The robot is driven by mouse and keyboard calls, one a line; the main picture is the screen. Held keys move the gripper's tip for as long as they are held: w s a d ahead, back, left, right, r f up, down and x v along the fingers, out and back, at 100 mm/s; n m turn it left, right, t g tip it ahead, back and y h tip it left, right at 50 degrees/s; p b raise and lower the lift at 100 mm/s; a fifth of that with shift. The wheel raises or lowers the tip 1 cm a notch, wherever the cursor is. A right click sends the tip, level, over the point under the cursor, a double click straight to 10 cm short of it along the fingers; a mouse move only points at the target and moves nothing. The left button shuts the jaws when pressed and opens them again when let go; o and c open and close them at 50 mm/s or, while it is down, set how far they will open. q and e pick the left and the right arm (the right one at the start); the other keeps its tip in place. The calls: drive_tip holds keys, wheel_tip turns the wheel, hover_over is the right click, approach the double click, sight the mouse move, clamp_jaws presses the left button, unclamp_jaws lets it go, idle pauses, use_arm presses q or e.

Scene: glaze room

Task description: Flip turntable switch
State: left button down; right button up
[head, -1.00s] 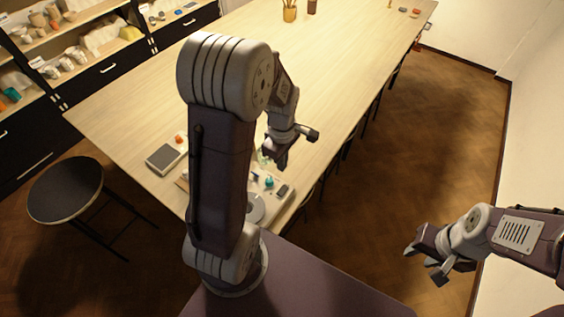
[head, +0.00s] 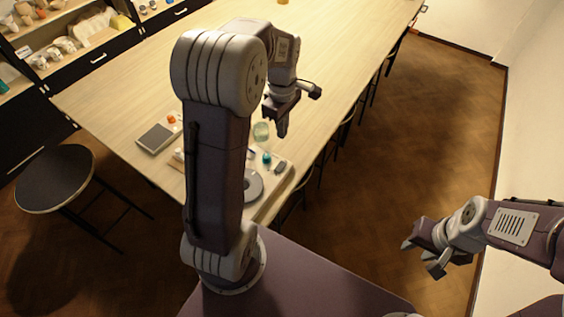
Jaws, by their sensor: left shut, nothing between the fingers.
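A grey round turntable disc (head: 254,187) lies on a pale board (head: 268,203) at the near corner of the long table, partly hidden behind my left arm. A small dark block (head: 280,168), perhaps the switch, sits on the board behind and right of the disc. Its lever position is too small to tell. My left gripper (head: 282,132) is shut and empty, pointing down above the table edge, beyond the block and apart from it. My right gripper (head: 423,260) is open and empty, off to the right over the floor.
A small teal item (head: 267,159) stands beside the dark block, and a greenish glass (head: 261,131) stands close to my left gripper. A grey scale-like box (head: 158,138) and an orange item (head: 171,119) lie to the left. A stool (head: 55,178) stands at left. The far tabletop is mostly clear.

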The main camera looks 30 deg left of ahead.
sight(282, 164)
use_arm(q)
drive_tip(key=f+p, duration=0.1)
drive_tip(key=f, duration=1.1)
drive_tip(key=shift+s, duration=0.2)
drive_tip(key=shift+f, duration=0.7)
drive_tip(key=shift+w+f, duration=0.1)
drive_tip(key=shift+f, duration=0.1)
use_arm(e)
drive_tip(key=shift+s+r, duration=0.1)
drive_tip(key=shift+r, duration=0.6)
